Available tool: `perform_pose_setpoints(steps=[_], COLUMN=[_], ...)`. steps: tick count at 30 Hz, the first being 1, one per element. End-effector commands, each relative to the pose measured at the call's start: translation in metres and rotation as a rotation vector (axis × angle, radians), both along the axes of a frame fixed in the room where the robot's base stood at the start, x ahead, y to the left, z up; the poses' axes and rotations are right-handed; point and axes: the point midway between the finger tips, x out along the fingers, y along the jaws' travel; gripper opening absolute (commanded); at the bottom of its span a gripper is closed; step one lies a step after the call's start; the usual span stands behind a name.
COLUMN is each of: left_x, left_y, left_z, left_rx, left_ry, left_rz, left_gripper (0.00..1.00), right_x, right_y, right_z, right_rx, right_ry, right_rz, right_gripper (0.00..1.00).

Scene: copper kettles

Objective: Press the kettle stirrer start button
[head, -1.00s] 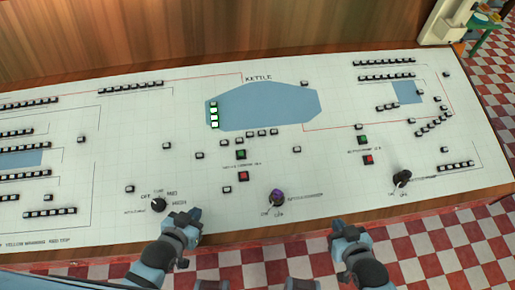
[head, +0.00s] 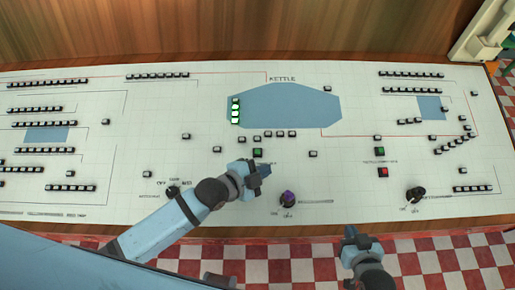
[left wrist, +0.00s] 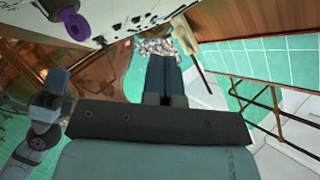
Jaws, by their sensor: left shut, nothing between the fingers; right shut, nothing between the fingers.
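The control panel (head: 200,95) carries a blue kettle shape (head: 285,106) labelled KETTLE. Below it is a green button (head: 257,152). A second green button (head: 379,151) sits further right above a red button (head: 383,172). The small labels are too blurred to read. My left gripper (head: 263,169) is shut and empty over the panel, its tips just below the first green button in the picture; contact cannot be told. It hides the red button there. Its shut fingers show in the left wrist view (left wrist: 165,75). My right gripper (head: 350,232) is shut and empty near the front edge.
A purple-topped knob (head: 288,198) stands close to the right of my left gripper, also in the left wrist view (left wrist: 68,20). A black knob (head: 415,193) stands at the right. A wooden wall (head: 200,30) rises behind.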

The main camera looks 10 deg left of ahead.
Motion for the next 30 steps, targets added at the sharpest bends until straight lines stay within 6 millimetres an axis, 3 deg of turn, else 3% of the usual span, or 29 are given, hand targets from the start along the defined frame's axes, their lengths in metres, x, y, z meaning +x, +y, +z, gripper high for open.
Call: perform_pose_setpoints(steps=[1,3,7,15,21,30], left_x=[0.012,0.021,0.036,0.07,0.084,0.085], left_y=[-0.011,-0.024,-0.031,0.008,0.033,0.036], left_z=[0.015,0.025,0.037,0.039,0.038,0.038], left_rx=[0.1,0.25,0.537,1.047,1.213,1.235], left_ry=[-0.099,-0.237,-0.495,-0.9,-1.02,-1.039], left_rz=[-0.11,-0.265,-0.538,-0.99,-1.143,-1.166], left_gripper=[0.0,0.0,0.0,0.0,0.0,0.0], right_x=[0.0,0.0,-0.001,-0.003,-0.003,-0.003], right_y=[-0.001,-0.001,-0.002,-0.004,-0.005,-0.005], right_z=[0.005,0.009,0.014,0.023,0.025,0.025], right_rx=[-0.001,-0.002,-0.004,-0.006,-0.006,-0.006], right_ry=[0.0,-0.001,0.001,0.004,0.003,0.003], right_rz=[-0.001,-0.002,-0.004,-0.009,-0.012,-0.013], right_gripper=[0.0,0.0,0.0,0.0,0.0,0.0])
